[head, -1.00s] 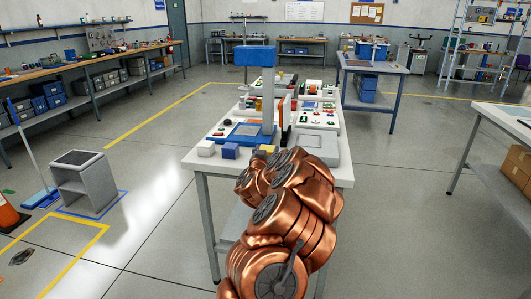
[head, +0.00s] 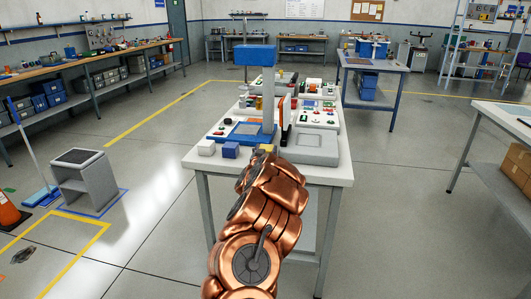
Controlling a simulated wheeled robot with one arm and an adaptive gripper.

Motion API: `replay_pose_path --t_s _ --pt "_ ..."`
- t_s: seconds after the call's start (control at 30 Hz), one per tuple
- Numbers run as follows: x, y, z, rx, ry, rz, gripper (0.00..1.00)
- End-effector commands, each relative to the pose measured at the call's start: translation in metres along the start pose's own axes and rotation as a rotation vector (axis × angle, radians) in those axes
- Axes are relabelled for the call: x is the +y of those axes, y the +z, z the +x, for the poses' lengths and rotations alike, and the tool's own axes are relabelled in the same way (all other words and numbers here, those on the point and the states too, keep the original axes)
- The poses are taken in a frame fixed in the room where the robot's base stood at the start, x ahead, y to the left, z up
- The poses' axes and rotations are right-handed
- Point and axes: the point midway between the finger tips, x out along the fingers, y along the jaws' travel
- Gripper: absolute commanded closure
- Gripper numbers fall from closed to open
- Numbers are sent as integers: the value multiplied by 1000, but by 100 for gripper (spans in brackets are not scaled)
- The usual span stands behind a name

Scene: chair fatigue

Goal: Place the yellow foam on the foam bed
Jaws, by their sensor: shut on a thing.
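A small yellow block (head: 266,148), likely the yellow foam, shows as a sliver at the front of the white table, just above the top of my arm. Most of it is hidden by my copper arm. My gripper is hidden behind the arm, so its fingers and any hold on the block do not show. A blue base with a grey pad (head: 248,132), possibly the foam bed, lies behind and left of the yellow block. It sits under a press with a blue head (head: 254,55) on a grey column.
A white cube (head: 206,148) and a blue cube (head: 230,151) sit at the table's (head: 330,172) front left. An upright orange panel (head: 283,112) stands right of the column. A grey tray (head: 316,147) lies at right. Several small parts crowd the back.

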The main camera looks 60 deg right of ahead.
Motion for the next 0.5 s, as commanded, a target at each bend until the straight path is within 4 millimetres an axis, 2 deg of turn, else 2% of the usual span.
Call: replay_pose_path --t_s 0.1,0.47,0.5 --pt "0 10 0 -2 0 -1 71" --pt "0 13 0 0 0 -1 71" --pt "0 13 0 0 0 -1 36"
